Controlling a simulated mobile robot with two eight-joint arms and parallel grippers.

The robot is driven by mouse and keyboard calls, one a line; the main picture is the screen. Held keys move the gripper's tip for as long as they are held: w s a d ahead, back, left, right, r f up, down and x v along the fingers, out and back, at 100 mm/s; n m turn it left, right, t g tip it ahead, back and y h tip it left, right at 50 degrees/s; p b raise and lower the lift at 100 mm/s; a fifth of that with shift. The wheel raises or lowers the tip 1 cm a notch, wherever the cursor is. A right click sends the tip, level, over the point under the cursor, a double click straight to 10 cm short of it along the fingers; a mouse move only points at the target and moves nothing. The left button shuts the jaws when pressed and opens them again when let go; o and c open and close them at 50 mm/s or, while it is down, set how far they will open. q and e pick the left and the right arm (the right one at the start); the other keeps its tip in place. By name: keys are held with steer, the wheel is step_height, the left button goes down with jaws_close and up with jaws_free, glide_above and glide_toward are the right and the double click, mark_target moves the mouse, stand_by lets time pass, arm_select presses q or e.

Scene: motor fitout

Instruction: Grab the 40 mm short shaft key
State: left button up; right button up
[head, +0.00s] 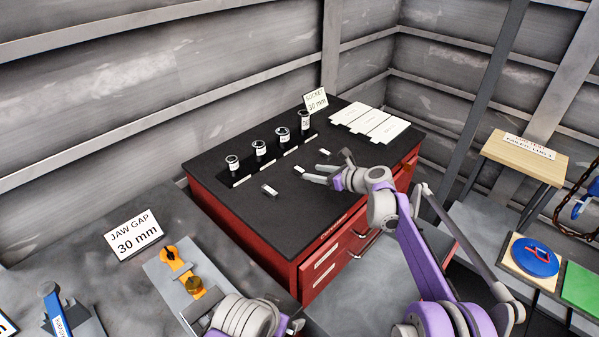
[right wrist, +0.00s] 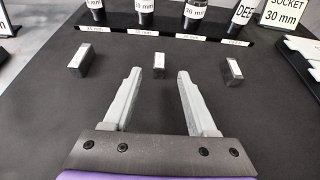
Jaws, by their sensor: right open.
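Three small grey block-shaped keys with pale labels lie on the black bench top: a left key (head: 269,190) (right wrist: 79,60), a middle key (head: 299,169) (right wrist: 158,65) and a right key (head: 324,152) (right wrist: 235,70). Their labels are too small to read, so I cannot tell which is the 40 mm short one. The middle key looks the smallest in the right wrist view. My right gripper (head: 312,173) (right wrist: 160,74) is open and empty, low over the bench. The middle key shows between its fingertips, apart from both.
Several labelled black sockets (head: 259,149) stand in a row behind the keys. A "SOCKET 30 mm" sign (head: 316,100) and white cards (head: 367,124) are at the back right. The red cabinet (head: 345,232) has drawers in front. A "JAW GAP 30 mm" sign (head: 134,234) stands left.

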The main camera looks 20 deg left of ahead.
mark_target(301, 170)
arm_select(q)
steer(key=shift+w+r, duration=0.2)
steer(key=shift+r, duration=0.1)
arm_select(e)
steer(key=x, duration=0.2)
steer(key=shift+w+a, duration=0.15)
steer(key=shift+a, duration=0.1)
arm_select(q)
steer(key=shift+w+r+p, duration=0.3)
steer(key=shift+r+p, duration=0.5)
steer(key=shift+r, duration=0.1)
arm_select(e)
steer(key=x, duration=0.4)
steer(key=shift+a, duration=0.1)
arm_select(q)
steer(key=shift+w, duration=0.15)
arm_select(e)
steer(key=shift+w+a+f, duration=0.15)
steer(key=shift+a+f, duration=0.1)
steer(key=shift+a, duration=0.05)
steer(key=shift+c, duration=1)
jaws_close()
